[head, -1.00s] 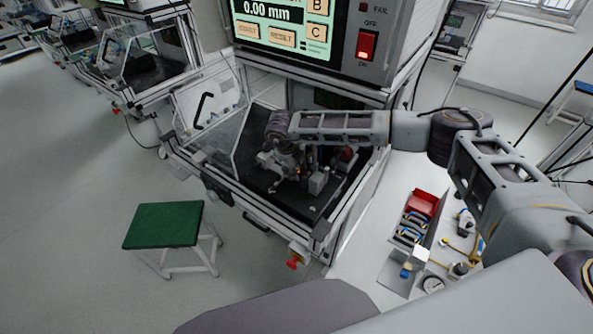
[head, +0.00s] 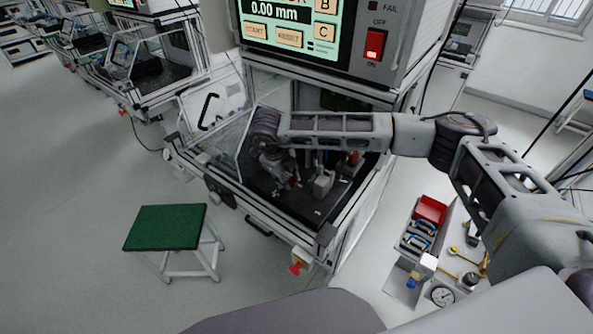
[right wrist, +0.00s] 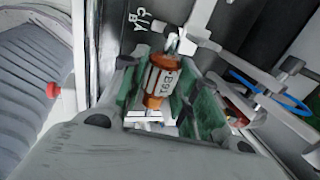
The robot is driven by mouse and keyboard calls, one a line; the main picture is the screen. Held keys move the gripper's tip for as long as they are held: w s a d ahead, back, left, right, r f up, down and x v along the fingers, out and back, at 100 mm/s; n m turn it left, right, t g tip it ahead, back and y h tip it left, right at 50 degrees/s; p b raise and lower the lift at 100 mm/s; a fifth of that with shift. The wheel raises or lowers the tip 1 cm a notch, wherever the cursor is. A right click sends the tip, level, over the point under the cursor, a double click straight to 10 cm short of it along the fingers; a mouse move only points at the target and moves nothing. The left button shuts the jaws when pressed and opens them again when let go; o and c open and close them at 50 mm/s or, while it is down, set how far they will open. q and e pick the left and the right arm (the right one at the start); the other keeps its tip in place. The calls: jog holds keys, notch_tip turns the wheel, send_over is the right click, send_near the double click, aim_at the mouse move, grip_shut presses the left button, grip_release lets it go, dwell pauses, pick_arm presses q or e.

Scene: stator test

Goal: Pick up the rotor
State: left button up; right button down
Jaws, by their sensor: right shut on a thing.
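The rotor cannot be made out there, being small and dark. My left gripper is not in view.
The station's frame and clear panels surround the arm, with a display unit (head: 300,28) above. A grey block (head: 322,184) stands right of the gripper. A red bin (head: 430,209) and parts lie on the table at right. A green stool (head: 166,227) stands in front.

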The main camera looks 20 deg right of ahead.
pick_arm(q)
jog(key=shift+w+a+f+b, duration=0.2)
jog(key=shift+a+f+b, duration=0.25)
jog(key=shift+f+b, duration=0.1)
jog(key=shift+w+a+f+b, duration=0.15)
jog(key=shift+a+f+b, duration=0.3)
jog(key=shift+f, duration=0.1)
pick_arm(e)
jog(key=s+a, duration=0.6)
jog(key=a, duration=0.2)
jog(key=shift+s+a, duration=0.3)
jog(key=shift+s, duration=0.1)
jog(key=shift+r, duration=0.15)
pick_arm(q)
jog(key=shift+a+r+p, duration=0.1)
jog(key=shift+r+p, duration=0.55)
jog(key=shift+p, duration=0.05)
pick_arm(e)
jog(key=shift+r, duration=2.4)
